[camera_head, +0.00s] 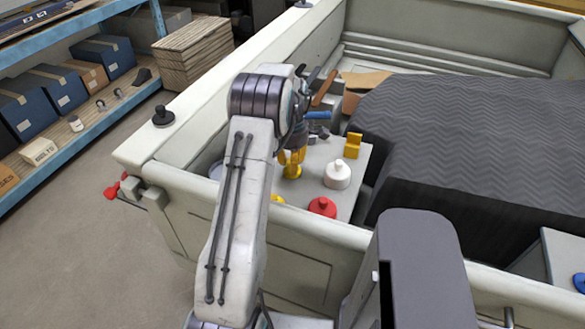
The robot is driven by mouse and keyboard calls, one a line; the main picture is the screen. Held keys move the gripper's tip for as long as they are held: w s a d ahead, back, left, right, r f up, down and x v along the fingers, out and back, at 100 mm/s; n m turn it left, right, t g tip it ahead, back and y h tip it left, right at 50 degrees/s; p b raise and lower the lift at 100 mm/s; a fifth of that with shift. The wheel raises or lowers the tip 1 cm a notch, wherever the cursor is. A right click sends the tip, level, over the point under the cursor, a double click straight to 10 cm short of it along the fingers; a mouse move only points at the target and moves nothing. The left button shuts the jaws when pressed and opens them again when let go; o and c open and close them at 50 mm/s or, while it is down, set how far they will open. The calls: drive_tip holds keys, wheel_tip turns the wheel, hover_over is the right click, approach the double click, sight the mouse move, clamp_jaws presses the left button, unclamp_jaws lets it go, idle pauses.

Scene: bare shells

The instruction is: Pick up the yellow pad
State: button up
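Several yellow things show on a grey board inside a pale walled bed. One yellow piece (292,170) sits right under my gripper (292,158). A yellow block-like piece (352,146) stands near the back right of the board. A sliver of another yellow piece (278,199) shows beside my arm, mostly hidden. I cannot tell for sure which is the pad. My gripper points down over the board's left part. Its fingers are small and blend with the yellow piece, so I cannot see whether they are open or touching it.
On the board (353,189) are a white knobbed disc (337,176), a red knobbed disc (322,207) and small grey pieces. A blue-handled item (318,115) is near my wrist. A black ridged cover (470,140) stands right. The bed's near wall (300,228) runs under my arm.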

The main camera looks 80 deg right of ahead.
drive_tip(key=c, duration=0.4)
drive_tip(key=shift+o, duration=0.2)
wheel_tip(320, 180, up, 2)
drive_tip(key=shift+r, duration=0.1)
drive_tip(key=shift+d+r+b, duration=0.1)
drive_tip(key=shift+r+b, duration=0.25)
drive_tip(key=shift+b, duration=0.4)
wheel_tip(320, 180, up, 6)
drive_tip(key=b, duration=0.3)
drive_tip(key=shift+f, duration=0.2)
drive_tip(key=shift+r, duration=0.8)
